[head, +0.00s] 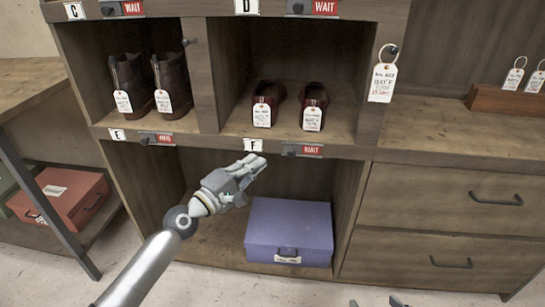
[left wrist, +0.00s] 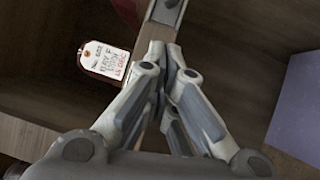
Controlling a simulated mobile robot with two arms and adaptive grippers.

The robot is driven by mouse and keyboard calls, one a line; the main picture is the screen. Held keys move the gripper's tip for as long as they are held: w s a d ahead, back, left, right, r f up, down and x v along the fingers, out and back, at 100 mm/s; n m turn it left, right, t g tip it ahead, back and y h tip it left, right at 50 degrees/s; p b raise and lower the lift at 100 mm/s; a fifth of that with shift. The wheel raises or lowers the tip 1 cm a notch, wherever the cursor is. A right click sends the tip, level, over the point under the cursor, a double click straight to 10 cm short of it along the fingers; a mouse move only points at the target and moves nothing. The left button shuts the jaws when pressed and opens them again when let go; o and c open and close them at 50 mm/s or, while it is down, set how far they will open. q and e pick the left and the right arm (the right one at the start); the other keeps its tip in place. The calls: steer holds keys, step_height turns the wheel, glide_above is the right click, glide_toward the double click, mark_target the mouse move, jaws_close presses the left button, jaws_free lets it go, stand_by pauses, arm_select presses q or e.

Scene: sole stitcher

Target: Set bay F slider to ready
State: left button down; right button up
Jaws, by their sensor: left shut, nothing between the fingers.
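Bay F has a white "F" label (head: 253,145) on the shelf edge. To its right is the bay F slider, a dark knob (head: 290,150) beside a red "WAIT" plate (head: 311,151). My left gripper (head: 258,162) is shut and empty, its fingertips just below the label and left of the knob. In the left wrist view the shut fingers (left wrist: 168,50) reach toward the shelf edge, where a pale plate with a dark mark shows at the top, partly cut off. Whether they touch it I cannot tell. Small grey tips of my right gripper (head: 380,302) show at the bottom edge.
Dark red shoes (head: 312,97) with tags stand above the F edge; a tag (left wrist: 105,60) shows in the left wrist view. A purple box (head: 290,225) stands in the bay below. Brown boots (head: 172,82) stand at left. Drawers (head: 455,200) with handles are at right.

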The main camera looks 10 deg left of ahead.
mark_target(284, 149)
arm_select(q)
steer(key=shift+x, duration=1)
steer(key=d, duration=0.1)
steer(key=d+p, duration=0.1)
steer(key=d, duration=0.1)
steer(key=shift+w+d+r+p, duration=0.25)
steer(key=shift+d+p, duration=0.05)
steer(key=shift+d, duration=0.05)
arm_select(e)
steer(key=s+d+f+g+h, duration=0.1)
steer(key=s+d+f+g, duration=0.1)
steer(key=s+f+g, duration=0.2)
steer(key=s, duration=0.3)
steer(key=shift+d, duration=0.25)
